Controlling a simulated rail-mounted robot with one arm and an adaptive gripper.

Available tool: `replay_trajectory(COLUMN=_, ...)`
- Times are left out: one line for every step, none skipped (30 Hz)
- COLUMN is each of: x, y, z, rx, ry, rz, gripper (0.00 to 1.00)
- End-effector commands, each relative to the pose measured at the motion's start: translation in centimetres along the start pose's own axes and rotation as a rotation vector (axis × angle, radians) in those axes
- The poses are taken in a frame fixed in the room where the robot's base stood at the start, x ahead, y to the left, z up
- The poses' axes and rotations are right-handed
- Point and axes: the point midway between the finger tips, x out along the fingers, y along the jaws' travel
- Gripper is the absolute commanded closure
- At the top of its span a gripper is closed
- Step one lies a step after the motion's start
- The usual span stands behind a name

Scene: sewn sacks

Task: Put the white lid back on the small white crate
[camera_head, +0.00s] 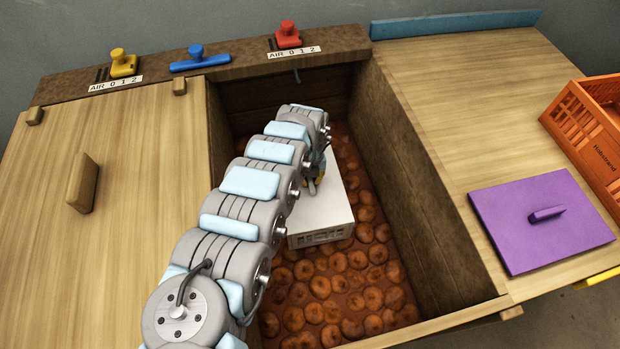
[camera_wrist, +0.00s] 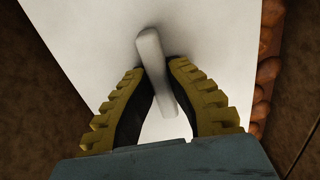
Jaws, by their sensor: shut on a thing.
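The small white crate (camera_head: 322,234) stands in the open well of the wooden bench, on a brown bumpy floor. The white lid (camera_head: 318,208) lies over the crate's top, and my arm hides part of it. In the wrist view the lid (camera_wrist: 95,40) fills the middle, with its upright bar handle (camera_wrist: 149,48) between my fingers. My gripper (camera_head: 315,183) is over the lid, and in the wrist view my gripper (camera_wrist: 158,75) is shut on the handle. I cannot tell whether the lid sits fully flush on the crate.
Wooden walls (camera_head: 410,190) enclose the well closely. A purple lid (camera_head: 520,240) and an orange crate (camera_head: 590,125) are on the right bench top. A wooden cover (camera_head: 130,220) with a handle lies at left. Yellow, blue and red knobs line the back ledge (camera_head: 240,66).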

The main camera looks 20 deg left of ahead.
Motion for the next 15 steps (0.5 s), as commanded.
replay_trajectory(x=0.0, y=-0.05, z=-0.03, rx=0.001, ry=0.0, rz=0.0, gripper=1.0)
replay_trajectory(x=0.03, y=-0.05, z=-0.02, rx=0.001, ry=0.0, rz=0.0, gripper=1.0)
replay_trajectory(x=0.07, y=-0.05, z=-0.02, rx=0.001, ry=0.0, rz=0.0, gripper=1.0)
replay_trajectory(x=0.08, y=-0.04, z=-0.01, rx=0.001, ry=0.0, rz=0.0, gripper=1.0)
replay_trajectory(x=0.09, y=-0.03, z=-0.01, rx=0.001, ry=0.0, rz=0.0, gripper=1.0)
replay_trajectory(x=0.08, y=-0.04, z=0.0, rx=0.001, ry=0.0, rz=0.0, gripper=1.0)
replay_trajectory(x=0.08, y=-0.03, z=0.0, rx=0.001, ry=0.0, rz=0.0, gripper=1.0)
replay_trajectory(x=0.08, y=-0.03, z=0.0, rx=0.001, ry=0.0, rz=0.0, gripper=1.0)
replay_trajectory(x=0.08, y=-0.03, z=0.01, rx=0.0, ry=0.0, rz=0.0, gripper=1.0)
replay_trajectory(x=0.08, y=-0.03, z=0.01, rx=0.0, ry=0.0, rz=0.0, gripper=1.0)
replay_trajectory(x=0.08, y=-0.03, z=0.01, rx=0.0, ry=0.0, rz=0.0, gripper=1.0)
replay_trajectory(x=0.08, y=-0.02, z=0.0, rx=0.0, ry=0.0, rz=0.0, gripper=0.79)
replay_trajectory(x=0.08, y=-0.02, z=0.0, rx=0.0, ry=0.0, rz=0.0, gripper=0.71)
replay_trajectory(x=0.08, y=-0.01, z=0.0, rx=0.0, ry=0.0, rz=0.0, gripper=0.62)
replay_trajectory(x=0.08, y=-0.01, z=0.0, rx=0.0, ry=0.0, rz=0.0, gripper=0.62)
